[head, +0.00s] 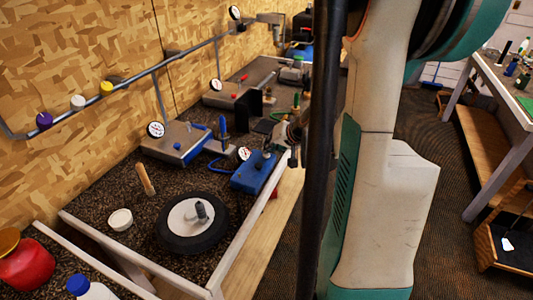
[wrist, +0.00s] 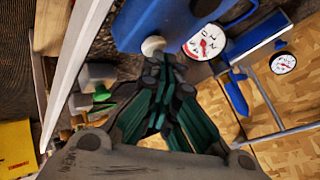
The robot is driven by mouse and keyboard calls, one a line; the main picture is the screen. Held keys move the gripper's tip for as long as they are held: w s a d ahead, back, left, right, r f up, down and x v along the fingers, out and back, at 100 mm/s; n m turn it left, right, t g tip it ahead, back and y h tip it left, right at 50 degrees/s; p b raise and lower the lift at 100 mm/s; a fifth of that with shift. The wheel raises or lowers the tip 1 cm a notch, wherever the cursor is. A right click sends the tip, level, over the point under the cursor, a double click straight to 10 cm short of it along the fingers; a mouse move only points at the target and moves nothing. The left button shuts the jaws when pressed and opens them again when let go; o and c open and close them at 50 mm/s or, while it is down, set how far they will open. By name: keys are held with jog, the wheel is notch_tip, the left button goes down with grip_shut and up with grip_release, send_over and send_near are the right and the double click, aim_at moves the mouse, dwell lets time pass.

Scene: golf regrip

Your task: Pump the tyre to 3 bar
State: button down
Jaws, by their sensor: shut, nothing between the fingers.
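The black tyre (head: 170,240) with a white hub lies flat on the dark bench, with a grey fitting (head: 201,212) standing at its middle. A blue unit (head: 250,178) with a round white gauge (head: 244,154) stands to its right, near the bench's front edge. In the wrist view the blue unit (wrist: 150,18) is at the top, with a pale round knob (wrist: 153,45) and the gauge (wrist: 204,41). The gauge has a red needle, but its reading is too small to tell. My gripper (wrist: 164,72) is shut and empty, its fingertips just below the knob; I cannot tell whether they touch.
A grey and blue unit (head: 178,145) with a gauge (head: 156,129) stands behind, against the wall. A wooden handle (head: 145,178) and a white cup (head: 120,219) are left of the tyre. A white rail (head: 250,225) edges the bench. Another table (head: 500,85) stands at right.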

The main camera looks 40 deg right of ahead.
jog(key=shift+r, duration=0.15)
jog(key=shift+r+p, duration=0.7)
jog(key=shift+r, duration=0.05)
notch_tip(320, 180, up, 5)
jog(key=p, duration=0.3)
jog(key=shift+p, duration=0.35)
dwell(0.5)
